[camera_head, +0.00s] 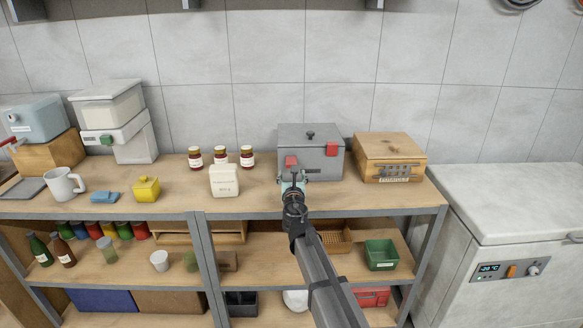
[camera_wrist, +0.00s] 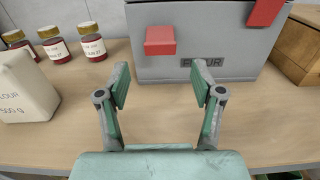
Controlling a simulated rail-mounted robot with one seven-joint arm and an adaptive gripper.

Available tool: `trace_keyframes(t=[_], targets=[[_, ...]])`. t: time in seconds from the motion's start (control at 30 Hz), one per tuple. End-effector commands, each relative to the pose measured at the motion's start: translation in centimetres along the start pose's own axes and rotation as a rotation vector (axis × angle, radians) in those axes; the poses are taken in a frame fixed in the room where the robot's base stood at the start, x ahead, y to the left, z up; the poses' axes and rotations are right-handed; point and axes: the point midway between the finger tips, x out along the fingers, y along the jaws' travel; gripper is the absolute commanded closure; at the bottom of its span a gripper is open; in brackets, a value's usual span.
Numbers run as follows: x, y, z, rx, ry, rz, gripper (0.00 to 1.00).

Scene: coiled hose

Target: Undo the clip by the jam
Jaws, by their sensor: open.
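A grey box labelled FLOUR (camera_head: 310,138) stands at the back of the counter and fills the top of the wrist view (camera_wrist: 205,45). Its left red clip (camera_wrist: 159,40), on the side nearer the jam jars (camera_wrist: 90,42), sits lower and juts out from the front; it also shows in the head view (camera_head: 291,160). Its right red clip (camera_wrist: 265,12) sits higher, lying against the box front near the lid. The jars' small labels are hard to read. My gripper (camera_wrist: 163,80) is open and empty in front of the box, just below the left clip and apart from it.
A white pack (camera_wrist: 22,92) stands on the counter left of my gripper. A wooden crate (camera_head: 390,153) stands close on the box's right. A yellow container (camera_head: 146,189) and a mug (camera_head: 64,185) are farther left. Bare counter lies between the jars and the box.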

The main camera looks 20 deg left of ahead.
Motion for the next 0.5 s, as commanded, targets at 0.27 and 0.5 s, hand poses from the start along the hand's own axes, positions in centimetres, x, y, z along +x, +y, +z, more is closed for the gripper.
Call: trace_keyframes(t=[0.27, 0.5], targets=[[5.0, 0.0, 0.1, -0.001, 0.000, 0.000, 0.33], [6.0, 0.0, 0.0, 0.000, 0.000, 0.000, 0.33]])
